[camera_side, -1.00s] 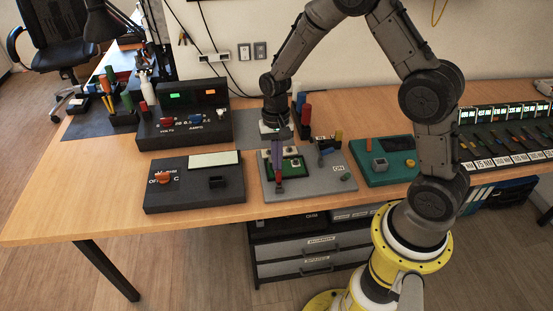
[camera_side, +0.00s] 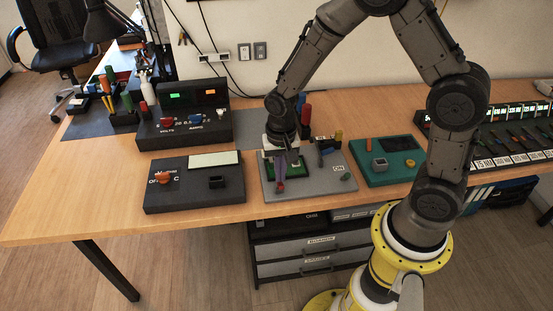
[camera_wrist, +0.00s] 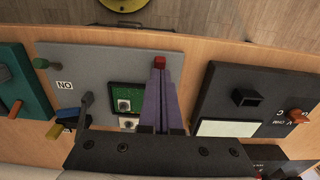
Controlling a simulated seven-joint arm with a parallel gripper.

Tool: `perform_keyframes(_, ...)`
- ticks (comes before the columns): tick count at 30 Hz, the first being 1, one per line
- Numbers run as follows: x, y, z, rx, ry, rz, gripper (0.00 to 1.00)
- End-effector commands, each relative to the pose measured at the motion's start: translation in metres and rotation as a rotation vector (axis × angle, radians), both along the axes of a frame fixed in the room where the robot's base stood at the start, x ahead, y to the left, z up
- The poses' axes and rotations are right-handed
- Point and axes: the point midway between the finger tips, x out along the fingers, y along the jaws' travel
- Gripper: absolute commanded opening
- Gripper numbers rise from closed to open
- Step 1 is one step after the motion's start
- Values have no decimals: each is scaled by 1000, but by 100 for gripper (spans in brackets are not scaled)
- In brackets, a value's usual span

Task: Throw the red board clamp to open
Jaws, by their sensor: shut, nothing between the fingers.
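The red board clamp (camera_side: 281,187) shows as a small red piece near the front edge of the grey fixture plate (camera_side: 315,186). In the wrist view its red end (camera_wrist: 160,62) sits just beyond my fingertips. My gripper (camera_side: 280,179) is shut and empty, with its purple fingers pointing down at the clamp. In the wrist view the gripper (camera_wrist: 159,73) ends right by the red piece; I cannot tell whether they touch. The green board (camera_wrist: 128,97) lies beside the fingers, partly hidden by them. The rest of the clamp is hidden, so its position is unclear.
A dark box with an orange knob (camera_side: 163,177) stands left of the plate. A teal box (camera_side: 400,166) stands to the right. On the plate are a dark lever (camera_side: 320,152) and a green knob (camera_side: 345,176). A dark instrument panel (camera_side: 184,128) stands behind left.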

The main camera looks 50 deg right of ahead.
Motion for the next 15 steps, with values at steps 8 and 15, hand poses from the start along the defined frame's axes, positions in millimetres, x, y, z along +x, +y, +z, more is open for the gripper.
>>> perform_keyframes(8,-12,12,-6,1,1,2,0)
perform_keyframes(15,-18,18,-11,0,1,1,0)
